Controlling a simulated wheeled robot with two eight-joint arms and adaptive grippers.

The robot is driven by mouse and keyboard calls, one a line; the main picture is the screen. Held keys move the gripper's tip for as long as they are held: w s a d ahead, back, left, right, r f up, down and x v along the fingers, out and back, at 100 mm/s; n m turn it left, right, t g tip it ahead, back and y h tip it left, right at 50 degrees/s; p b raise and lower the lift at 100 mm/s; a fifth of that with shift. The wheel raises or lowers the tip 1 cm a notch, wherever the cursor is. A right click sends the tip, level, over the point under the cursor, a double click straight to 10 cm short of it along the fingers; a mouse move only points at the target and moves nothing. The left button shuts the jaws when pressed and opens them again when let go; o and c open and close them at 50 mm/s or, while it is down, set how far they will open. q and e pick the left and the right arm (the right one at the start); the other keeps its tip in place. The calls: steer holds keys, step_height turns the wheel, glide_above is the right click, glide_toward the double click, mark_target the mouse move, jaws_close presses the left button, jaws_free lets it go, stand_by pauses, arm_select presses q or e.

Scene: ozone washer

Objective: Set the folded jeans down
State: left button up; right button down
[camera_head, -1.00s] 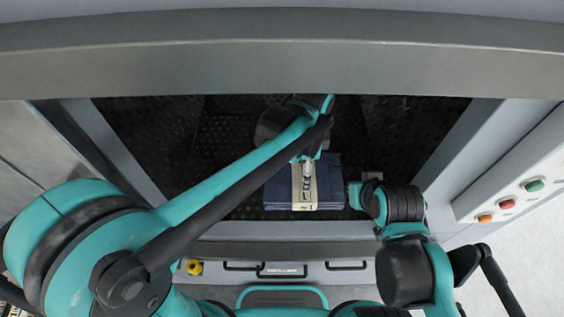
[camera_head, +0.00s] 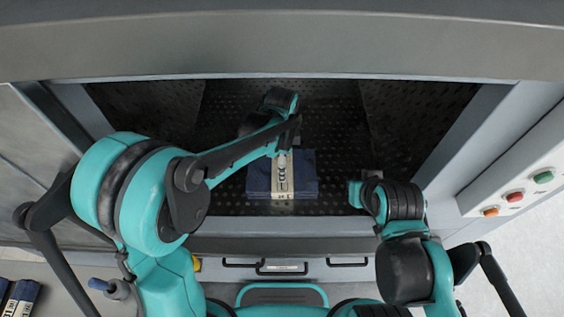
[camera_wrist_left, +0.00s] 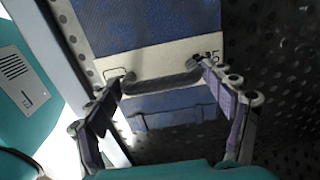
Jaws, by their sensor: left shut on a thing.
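The folded jeans (camera_head: 305,175) are a dark blue bundle with a pale paper band, inside the dark washer chamber near its front edge. My left gripper (camera_head: 283,160) reaches in from the left above them and is shut on the jeans. In the left wrist view the fingers (camera_wrist_left: 160,85) sit on both sides of the banded blue denim (camera_wrist_left: 150,25). I cannot tell whether the jeans touch the chamber floor (camera_head: 335,130). My right arm stands at the right front of the chamber; its gripper fingers do not show.
A metal beam (camera_head: 280,50) crosses above the opening. A panel with green, red and orange buttons (camera_head: 515,196) is at right. Handles (camera_head: 282,268) line the front. More dark bundles (camera_head: 20,300) lie at lower left. The perforated floor around the jeans is clear.

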arm_select(q)
steer(key=o, duration=1.8)
steer(key=shift+f, duration=0.1)
steer(key=shift+r, duration=0.4)
step_height(320, 180, up, 7)
steer(key=shift+r+p, duration=0.1)
steer(key=shift+p, duration=0.65)
steer(key=s+a+r+n+t, duration=0.1)
steer(key=s+a+n+t, duration=0.2)
steer(key=s+a+n, duration=0.3)
steer(key=s+a+r+n+t, duration=0.2)
steer(key=s+a+n+t, duration=0.2)
steer(key=s+a+n, duration=0.3)
steer(key=a+n, duration=0.4)
steer(key=n, duration=0.1)
steer(key=shift+s+a+r, duration=0.15)
steer(key=shift+a+r, duration=0.15)
steer(key=shift+a, duration=0.1)
